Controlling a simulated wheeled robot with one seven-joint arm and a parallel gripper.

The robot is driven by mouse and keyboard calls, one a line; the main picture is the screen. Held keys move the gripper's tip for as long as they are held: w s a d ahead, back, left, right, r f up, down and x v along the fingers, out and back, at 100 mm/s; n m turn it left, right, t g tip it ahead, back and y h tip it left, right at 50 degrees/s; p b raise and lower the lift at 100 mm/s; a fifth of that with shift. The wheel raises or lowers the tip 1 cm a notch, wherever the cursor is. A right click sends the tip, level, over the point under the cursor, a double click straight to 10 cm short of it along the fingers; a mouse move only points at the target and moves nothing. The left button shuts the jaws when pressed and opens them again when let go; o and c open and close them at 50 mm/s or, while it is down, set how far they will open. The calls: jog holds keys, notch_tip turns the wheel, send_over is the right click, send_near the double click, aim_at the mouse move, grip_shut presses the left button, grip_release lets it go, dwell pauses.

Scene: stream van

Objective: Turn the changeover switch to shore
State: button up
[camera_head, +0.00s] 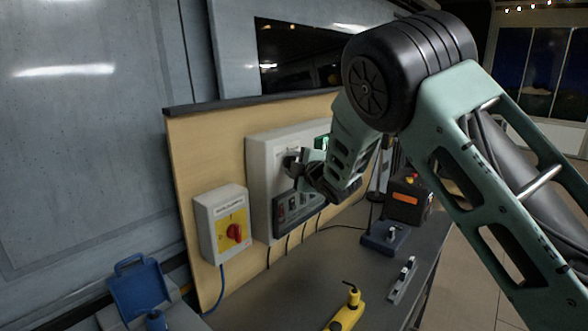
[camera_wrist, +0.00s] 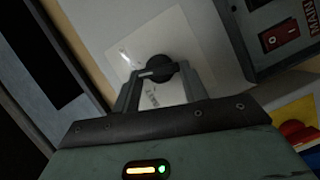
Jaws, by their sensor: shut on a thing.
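The changeover switch is a black rotary knob (camera_wrist: 154,68) with a light pointer line, on a pale label plate (camera_wrist: 188,45) on a white panel box (camera_head: 262,157). My gripper (camera_wrist: 158,78) has a finger on each side of the knob and is shut on it. In the wrist view the pointer line lies nearly level, slightly tilted. The lettering on the plate is too dark and small to read. In the head view my gripper (camera_head: 296,165) is at the front of the box and mostly hides the knob.
A grey box with a red knob on a yellow plate (camera_head: 234,232) is left of the panel box. A dark strip with switches (camera_head: 298,205) is below my gripper.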

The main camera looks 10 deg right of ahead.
jog(key=m, duration=0.1)
jog(key=m+g, duration=0.2)
jog(key=m, duration=0.1)
jog(key=shift+w+d+r+y+p, duration=0.1)
jog(key=shift+d+r+y+p, duration=0.15)
jog(key=shift+y+p, duration=0.15)
jog(key=shift+a, duration=0.1)
dwell(0.3)
jog(key=o, duration=1)
jog(key=b+v, duration=0.5)
jog(key=v, duration=1.2)
jog(key=shift+d+r+b, duration=0.2)
jog(key=shift+b, duration=0.15)
